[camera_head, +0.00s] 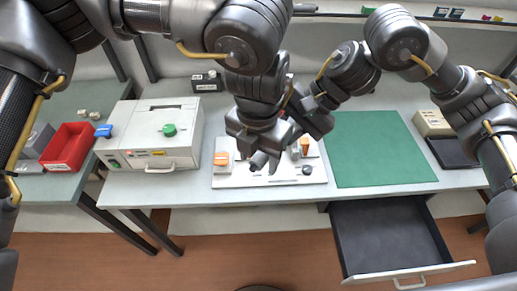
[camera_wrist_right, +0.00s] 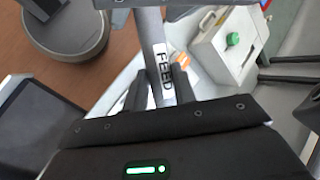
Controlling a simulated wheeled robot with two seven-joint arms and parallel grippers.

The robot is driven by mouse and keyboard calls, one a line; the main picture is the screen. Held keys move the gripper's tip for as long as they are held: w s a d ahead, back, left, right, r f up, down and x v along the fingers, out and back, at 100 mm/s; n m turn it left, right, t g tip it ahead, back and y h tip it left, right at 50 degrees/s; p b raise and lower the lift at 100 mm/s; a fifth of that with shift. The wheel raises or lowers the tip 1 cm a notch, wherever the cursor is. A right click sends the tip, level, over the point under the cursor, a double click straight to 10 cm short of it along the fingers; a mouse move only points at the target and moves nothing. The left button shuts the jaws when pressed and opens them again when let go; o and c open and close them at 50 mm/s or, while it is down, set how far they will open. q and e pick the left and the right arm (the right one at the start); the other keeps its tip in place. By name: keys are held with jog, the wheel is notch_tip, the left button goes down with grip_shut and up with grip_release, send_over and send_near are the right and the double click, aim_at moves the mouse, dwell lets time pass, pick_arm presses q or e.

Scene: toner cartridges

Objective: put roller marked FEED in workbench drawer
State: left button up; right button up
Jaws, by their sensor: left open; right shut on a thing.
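The roller marked FEED (camera_wrist_right: 151,28) is a grey cylinder with a white label in the right wrist view. My right gripper (camera_wrist_right: 160,82) is shut on it, with one finger on each side of the label. In the head view my right wrist reaches in from the right, and the held roller cannot be made out clearly. My left gripper (camera_head: 265,158) is open over the white board, close beside the right one. The workbench drawer (camera_head: 385,238) is pulled open at the front right and looks empty; its dark interior also shows in the right wrist view (camera_wrist_right: 40,125).
A white printer (camera_head: 155,135) with a green knob stands on the left of the bench. A white board (camera_head: 235,180) carries small parts. A green mat (camera_head: 380,148) lies clear on the right. A red bin (camera_head: 68,145) stands on the left side table.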

pick_arm(q)
jog(key=c, duration=1.1)
pick_arm(e)
jog(key=o, duration=1.1)
